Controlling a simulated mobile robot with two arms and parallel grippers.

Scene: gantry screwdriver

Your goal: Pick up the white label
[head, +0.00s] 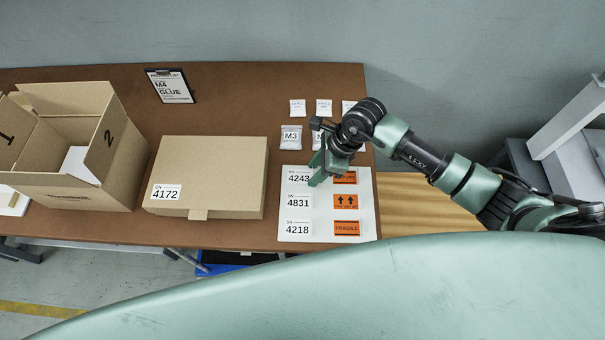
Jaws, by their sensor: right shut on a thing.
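A white sheet (325,237) on the brown table carries a left column of white labels and a right column of orange labels. The top white label (297,178) reads 4243, the middle white label (298,203) 4831 and the lower white label (297,228) 4218. My right gripper (314,181) reaches down over the sheet from the right and is shut on the right edge of the 4243 label, partly covering it. Whether that label is lifted off the sheet cannot be told. My left gripper is not in view.
A closed cardboard box (225,165) labelled 4172 lies left of the sheet. An open carton (75,190) stands farther left. Small bags, one a M3 bag (291,138), lie behind the sheet. A clipboard (171,86) lies at the back. The table's front edge is just below the sheet.

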